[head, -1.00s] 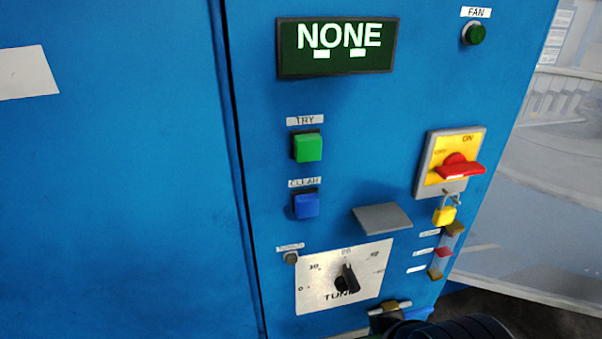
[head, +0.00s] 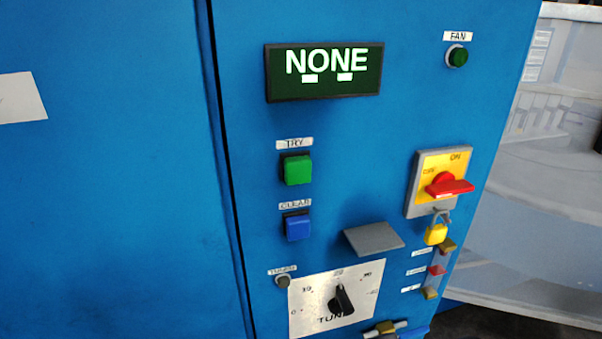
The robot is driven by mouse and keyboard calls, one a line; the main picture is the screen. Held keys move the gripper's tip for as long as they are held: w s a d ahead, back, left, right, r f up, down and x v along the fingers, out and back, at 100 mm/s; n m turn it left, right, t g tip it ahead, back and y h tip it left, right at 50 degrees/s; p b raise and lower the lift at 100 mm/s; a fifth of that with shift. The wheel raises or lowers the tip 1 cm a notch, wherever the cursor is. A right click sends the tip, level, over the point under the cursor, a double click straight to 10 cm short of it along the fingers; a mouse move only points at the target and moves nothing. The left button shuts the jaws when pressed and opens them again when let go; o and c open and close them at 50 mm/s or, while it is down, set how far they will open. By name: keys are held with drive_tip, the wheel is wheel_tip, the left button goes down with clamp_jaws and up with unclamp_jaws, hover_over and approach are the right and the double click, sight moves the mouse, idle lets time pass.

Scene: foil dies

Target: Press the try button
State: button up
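The try button (head: 298,169) is a square green button on the blue cabinet front, under a white label reading TRY (head: 294,143). It stands out from its dark base. The display (head: 324,72) above it reads NONE in white letters on dark green. The square blue clear button (head: 297,228) sits just below the try button under its own label. My gripper is not in view, and nothing covers the try button.
A tune dial (head: 341,300) on a silver plate sits below, with a grey flap (head: 374,238) sticking out above it. A red switch (head: 448,185) on a yellow plate, with a yellow padlock (head: 436,233), is at right. A green fan button (head: 458,56) is at top right.

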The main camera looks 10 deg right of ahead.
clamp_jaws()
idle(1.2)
